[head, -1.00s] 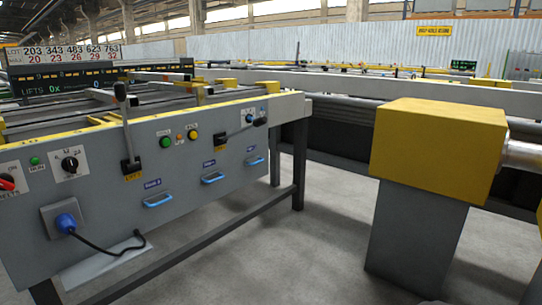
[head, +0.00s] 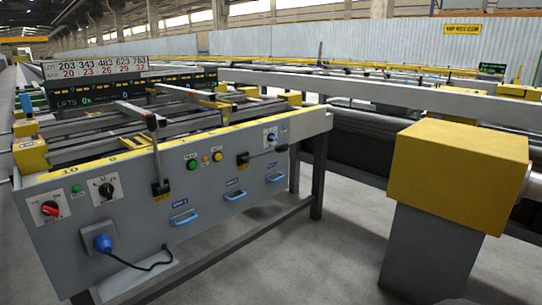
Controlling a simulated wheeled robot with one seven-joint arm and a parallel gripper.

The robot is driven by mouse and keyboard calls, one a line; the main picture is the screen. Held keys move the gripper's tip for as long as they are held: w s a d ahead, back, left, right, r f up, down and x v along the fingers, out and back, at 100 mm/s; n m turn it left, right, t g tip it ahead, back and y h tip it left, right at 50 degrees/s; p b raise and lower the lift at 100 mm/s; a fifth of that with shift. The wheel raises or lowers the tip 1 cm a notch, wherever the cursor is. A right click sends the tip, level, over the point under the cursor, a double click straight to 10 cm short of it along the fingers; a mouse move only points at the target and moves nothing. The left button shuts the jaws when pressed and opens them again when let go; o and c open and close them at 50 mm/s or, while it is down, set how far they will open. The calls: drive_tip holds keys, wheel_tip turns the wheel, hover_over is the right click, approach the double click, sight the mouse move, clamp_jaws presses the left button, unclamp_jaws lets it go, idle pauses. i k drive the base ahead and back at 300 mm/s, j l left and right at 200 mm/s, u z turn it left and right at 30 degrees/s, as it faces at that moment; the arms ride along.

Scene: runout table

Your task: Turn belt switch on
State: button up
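The belt switch (head: 50,208) is a red rotary knob on a pale plate at the left end of the grey panel (head: 130,212). Its label is small and blurred now, but reads "BELTS" in the earlier picture. I cannot tell which position its knob points to. A green lamp (head: 76,188) sits to its upper right, and a black rotary selector (head: 106,190) is further right. My gripper is not in view, and nothing covers the switch.
Two levers (head: 157,160) (head: 260,155) and blue drawer-style handles (head: 184,217) stick out from the panel. A blue plug (head: 102,242) with a black cable hangs below. A yellow box on a grey post (head: 458,170) stands at right. Grey floor (head: 290,265) is open in front.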

sight(49, 208)
drive_tip(key=u, duration=1.85)
drive_tip(key=i+j+z, duration=0.5)
drive_tip(key=z, duration=0.25)
